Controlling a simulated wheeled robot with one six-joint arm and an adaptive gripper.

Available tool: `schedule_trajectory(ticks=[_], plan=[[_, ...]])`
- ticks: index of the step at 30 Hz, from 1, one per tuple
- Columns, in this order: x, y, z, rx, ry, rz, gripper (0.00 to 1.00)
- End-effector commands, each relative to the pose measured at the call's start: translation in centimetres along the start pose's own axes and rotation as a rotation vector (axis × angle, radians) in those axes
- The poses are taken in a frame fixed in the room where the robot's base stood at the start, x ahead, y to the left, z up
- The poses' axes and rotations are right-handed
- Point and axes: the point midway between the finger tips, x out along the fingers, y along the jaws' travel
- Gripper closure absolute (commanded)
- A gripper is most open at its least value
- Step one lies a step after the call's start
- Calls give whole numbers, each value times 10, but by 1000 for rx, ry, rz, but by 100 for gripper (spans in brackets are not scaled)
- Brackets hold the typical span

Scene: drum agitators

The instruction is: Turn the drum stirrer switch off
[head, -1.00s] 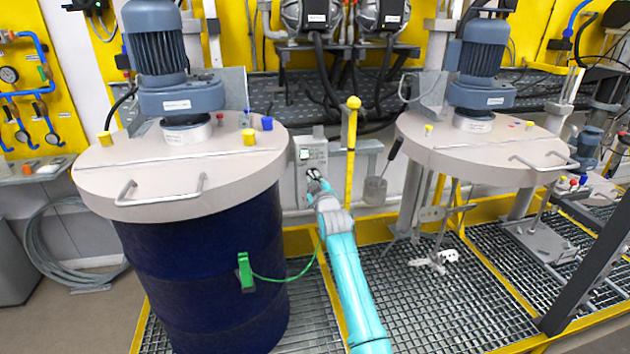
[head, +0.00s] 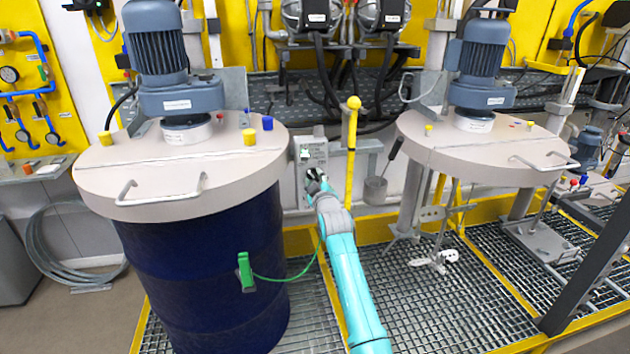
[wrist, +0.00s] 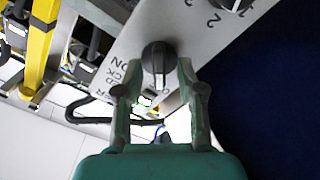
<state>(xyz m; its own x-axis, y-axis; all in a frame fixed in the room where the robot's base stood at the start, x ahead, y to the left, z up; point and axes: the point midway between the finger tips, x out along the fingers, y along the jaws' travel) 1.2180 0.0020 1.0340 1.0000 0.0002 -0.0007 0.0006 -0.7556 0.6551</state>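The stirrer switch is a black rotary knob (wrist: 159,58) on a grey control box with printed labels. In the head view the box (head: 311,152) stands between the two drum stations, just right of the blue drum. My gripper (head: 313,176) is at the lower part of the box in the head view. In the wrist view my gripper (wrist: 158,76) has its fingers apart, one on each side of the knob. I cannot tell whether the fingertips touch it. A second black knob (wrist: 232,3) shows at the top edge. The knob is hidden or too small in the head view.
The dark blue drum (head: 205,270) with its grey lid (head: 110,172) is close left of my arm. A yellow post (head: 351,150) and a hanging metal cup (head: 375,190) are close right. A green clamp (head: 245,272) with a green cable hangs on the drum.

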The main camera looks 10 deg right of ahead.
Motion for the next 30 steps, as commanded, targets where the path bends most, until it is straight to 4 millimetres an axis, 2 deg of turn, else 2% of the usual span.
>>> schedule_trajectory(ticks=[7, 11, 30], plan=[[-1, 0, 0, 1, 0, 0, 61], [-8, 0, 0, 1, 1, 1, 61], [-106, -1, 1, 0, 0, 0, 61]])
